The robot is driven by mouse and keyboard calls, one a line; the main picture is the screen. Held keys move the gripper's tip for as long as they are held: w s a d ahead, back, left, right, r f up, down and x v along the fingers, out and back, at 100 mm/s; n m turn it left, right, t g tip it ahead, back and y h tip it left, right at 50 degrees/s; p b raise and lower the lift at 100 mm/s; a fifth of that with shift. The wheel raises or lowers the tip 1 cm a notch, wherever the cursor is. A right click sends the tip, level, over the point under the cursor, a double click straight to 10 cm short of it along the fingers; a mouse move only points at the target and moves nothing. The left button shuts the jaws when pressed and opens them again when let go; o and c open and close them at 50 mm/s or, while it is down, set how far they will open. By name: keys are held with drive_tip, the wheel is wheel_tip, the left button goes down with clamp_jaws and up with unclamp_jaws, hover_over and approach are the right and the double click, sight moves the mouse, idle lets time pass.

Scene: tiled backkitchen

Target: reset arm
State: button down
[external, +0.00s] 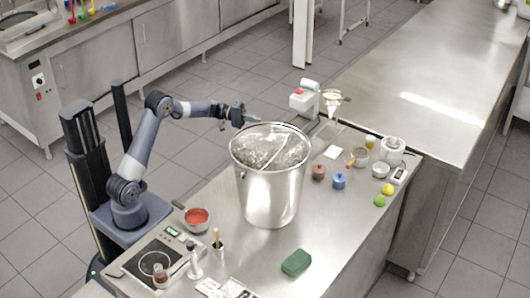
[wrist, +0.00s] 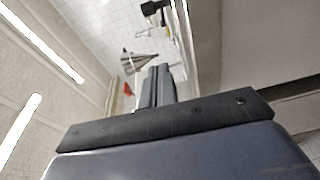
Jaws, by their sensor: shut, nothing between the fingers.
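My gripper (external: 240,117) is at the end of my arm, raised beside the upper left rim of a large steel pot (external: 268,195). It is shut and empty. In the external view I cannot tell whether it touches the rim or is apart from it. The wrist view shows my shut gripper (wrist: 155,82) in front of a tiled wall, with hanging utensils (wrist: 150,8) and bright ceiling lights. The arm reaches out from my column on the left, bent at the elbow.
The long counter (external: 440,60) behind is mostly clear.

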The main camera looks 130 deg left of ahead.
drive_tip(key=x, duration=0.8)
drive_tip(key=shift+w+p, duration=0.3)
drive_tip(key=shift+p, duration=0.1)
drive_tip(key=d, duration=0.1)
drive_tip(key=w+d, duration=0.1)
drive_tip(key=d, duration=0.2)
drive_tip(key=shift+w, duration=0.35)
drive_tip(key=a+p, duration=0.2)
drive_tip(key=p, duration=0.1)
drive_tip(key=shift+a+r, duration=0.2)
drive_tip(key=shift+a, duration=0.2)
drive_tip(key=a+p, duration=0.3)
drive_tip(key=shift+a+p, duration=0.15)
drive_tip(key=shift+p, duration=0.15)
drive_tip(key=s+a+b, duration=0.1)
drive_tip(key=s+a, duration=0.2)
drive_tip(key=a, duration=0.1)
drive_tip(key=b+v, duration=0.1)
drive_tip(key=v, duration=0.8)
drive_tip(key=shift+w+d+r+m+g+h+p, duration=0.25)
drive_tip(key=shift+w+d+m+h+p, duration=0.1)
drive_tip(key=shift+w+m+p, duration=0.15)
drive_tip(key=shift+w+d+r+m+g+h+p, duration=0.3)
drive_tip(key=shift+w+d+m+p, duration=0.1)
drive_tip(key=shift+w+m, duration=0.15)
drive_tip(key=shift+w+d+r+m+g+h+p, duration=0.25)
drive_tip(key=shift+w+d+m+p, duration=0.1)
drive_tip(key=shift+w+m+p, duration=0.15)
